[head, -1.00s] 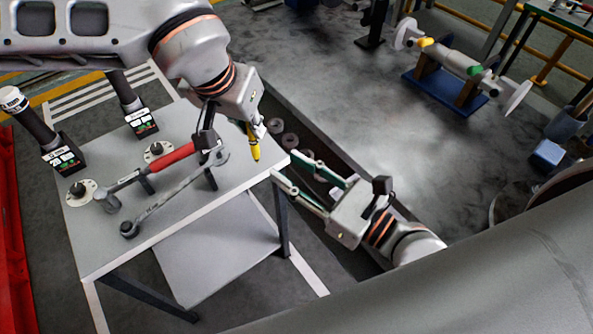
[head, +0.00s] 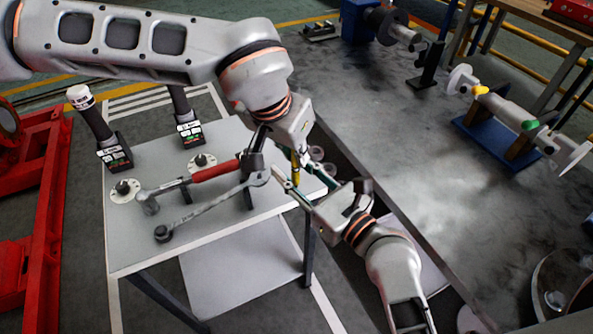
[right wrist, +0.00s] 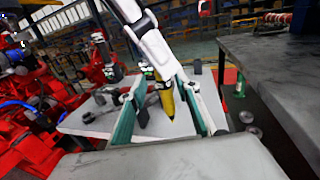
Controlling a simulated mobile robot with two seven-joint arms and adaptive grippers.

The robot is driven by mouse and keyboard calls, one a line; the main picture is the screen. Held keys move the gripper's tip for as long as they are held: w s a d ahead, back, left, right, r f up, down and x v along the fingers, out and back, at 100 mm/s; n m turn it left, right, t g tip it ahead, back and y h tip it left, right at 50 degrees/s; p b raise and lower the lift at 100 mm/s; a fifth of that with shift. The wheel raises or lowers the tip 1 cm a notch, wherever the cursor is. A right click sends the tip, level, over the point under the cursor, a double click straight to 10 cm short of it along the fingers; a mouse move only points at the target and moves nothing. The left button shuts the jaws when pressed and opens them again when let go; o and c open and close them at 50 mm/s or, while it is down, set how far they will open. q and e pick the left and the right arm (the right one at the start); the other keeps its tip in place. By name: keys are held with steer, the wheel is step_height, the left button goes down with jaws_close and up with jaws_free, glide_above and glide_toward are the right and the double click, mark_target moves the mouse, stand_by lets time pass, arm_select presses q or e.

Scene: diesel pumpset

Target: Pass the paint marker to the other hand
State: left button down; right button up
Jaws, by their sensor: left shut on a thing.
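The yellow paint marker (head: 296,168) points tip down from my left gripper (head: 296,150), which is shut on its upper part above the table's right edge. My right gripper (head: 294,177) is open, with its green-lined fingers on either side of the marker. In the right wrist view the marker (right wrist: 167,98) shows between the two open fingers (right wrist: 161,92), with a gap visible on both sides. The marker's upper end is hidden by my left gripper.
The light table (head: 145,252) carries a red-handled tool (head: 214,171), a long wrench (head: 208,207) and two dark upright tools (head: 95,122) (head: 183,108). A dark bench (head: 410,150) is at right, with a blue stand (head: 497,140) on it.

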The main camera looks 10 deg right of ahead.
jaws_close()
arm_select(q)
steer(key=c, duration=2)
jaws_free()
arm_select(e)
steer(key=shift+a, duration=0.1)
arm_select(q)
steer(key=shift+o, duration=0.2)
steer(key=shift+r, duration=0.1)
